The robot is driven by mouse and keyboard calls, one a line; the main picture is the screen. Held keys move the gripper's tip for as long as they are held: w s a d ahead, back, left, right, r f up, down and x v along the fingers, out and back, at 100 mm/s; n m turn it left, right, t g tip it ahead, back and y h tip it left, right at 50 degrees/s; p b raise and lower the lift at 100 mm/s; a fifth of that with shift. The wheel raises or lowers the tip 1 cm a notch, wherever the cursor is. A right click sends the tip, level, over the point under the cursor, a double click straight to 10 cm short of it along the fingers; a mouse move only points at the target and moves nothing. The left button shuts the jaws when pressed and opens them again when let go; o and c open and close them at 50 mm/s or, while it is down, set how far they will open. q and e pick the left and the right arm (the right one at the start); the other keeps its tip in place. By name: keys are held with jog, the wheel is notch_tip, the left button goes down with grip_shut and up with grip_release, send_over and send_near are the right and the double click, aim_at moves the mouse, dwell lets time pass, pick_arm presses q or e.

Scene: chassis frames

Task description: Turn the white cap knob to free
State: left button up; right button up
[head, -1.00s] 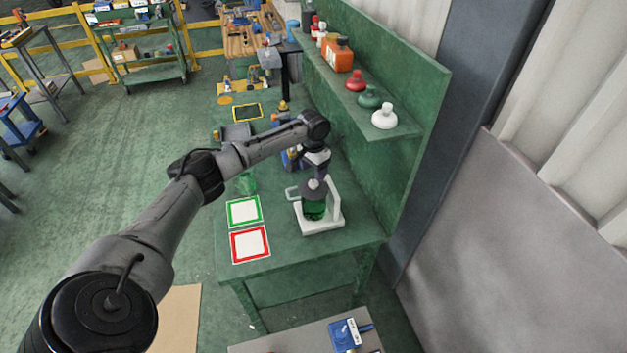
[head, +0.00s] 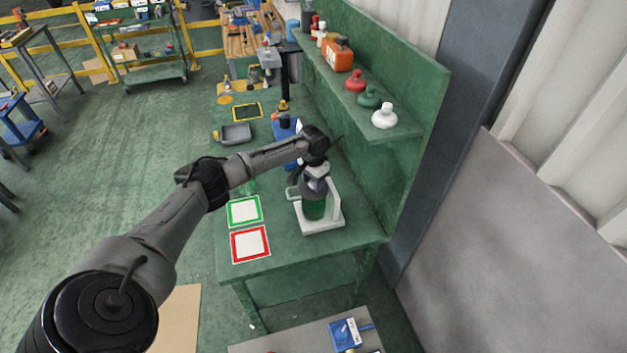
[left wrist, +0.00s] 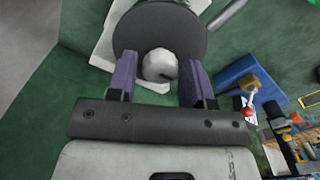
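A green jar (head: 314,211) stands upright in a white stand (head: 328,222) on the green bench. The two purple fingers stand one on each side of the white knob, with a gap showing. My left gripper also shows in the head view (head: 315,172), pointing down over the jar; it hides the knob there. My right gripper is in neither view.
A green-framed card (head: 244,211) and a red-framed card (head: 250,244) lie left of the stand. The shelf at right holds red, green and white (head: 384,116) stoppers and an orange bottle (head: 339,54).

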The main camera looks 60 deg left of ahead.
pick_arm(q)
jog(key=c, duration=0.6)
jog(key=shift+r+n+p, duration=0.2)
jog(key=shift+n+p, duration=0.1)
jog(key=shift+p, duration=0.45)
jog(key=shift+c, duration=0.2)
jog(key=n+p, duration=0.6)
jog(key=p, duration=0.2)
jog(key=shift+d+r+n+p, duration=0.1)
jog(key=shift+n+p, duration=0.25)
jog(key=shift+n, duration=0.05)
jog(key=n+p, duration=0.2)
jog(key=shift+n, duration=0.3)
jog(key=n+p, duration=0.1)
jog(key=n, duration=0.1)
jog(key=shift+n+p, duration=0.4)
jog(key=n, duration=0.1)
jog(key=n+p, duration=0.1)
jog(key=n, duration=0.1)
jog(key=shift+f+n, duration=0.2)
jog(key=shift+n, duration=0.1)
jog(key=shift+n+p, duration=0.35)
jog(key=shift+n, duration=0.55)
